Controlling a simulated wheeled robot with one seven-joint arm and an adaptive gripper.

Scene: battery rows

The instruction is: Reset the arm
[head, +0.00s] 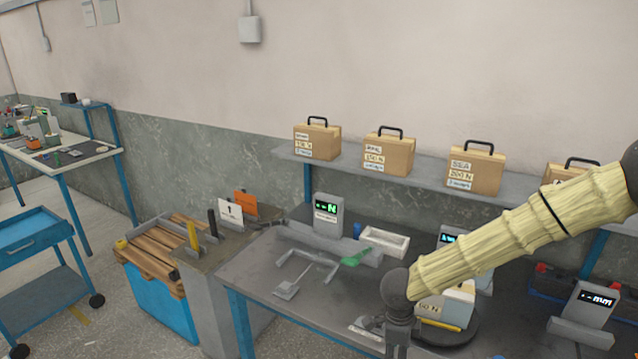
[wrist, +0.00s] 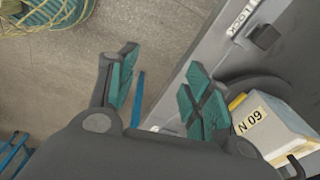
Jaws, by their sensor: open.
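My gripper (wrist: 162,92) is open and empty in the wrist view. Its two green-padded fingers are spread, with floor and the grey bench edge showing between them. In the head view my arm, in a pale yellow sleeve, reaches in from the right. Its dark wrist end (head: 398,325) is at the bottom, in front of the bench; the fingertips do not show clearly there. A pale block labelled 60 N (head: 455,302) stands on a dark round plate (head: 462,334) just right of the wrist. The block also shows beside the right finger in the wrist view (wrist: 262,125).
The grey bench (head: 262,268) holds a display unit (head: 328,214), a white tray (head: 384,242) and a green-handled tool (head: 357,256). Several tan cases, one at the left (head: 317,142), stand on a shelf behind. A blue bin (head: 160,300) and blue cart (head: 35,240) are left.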

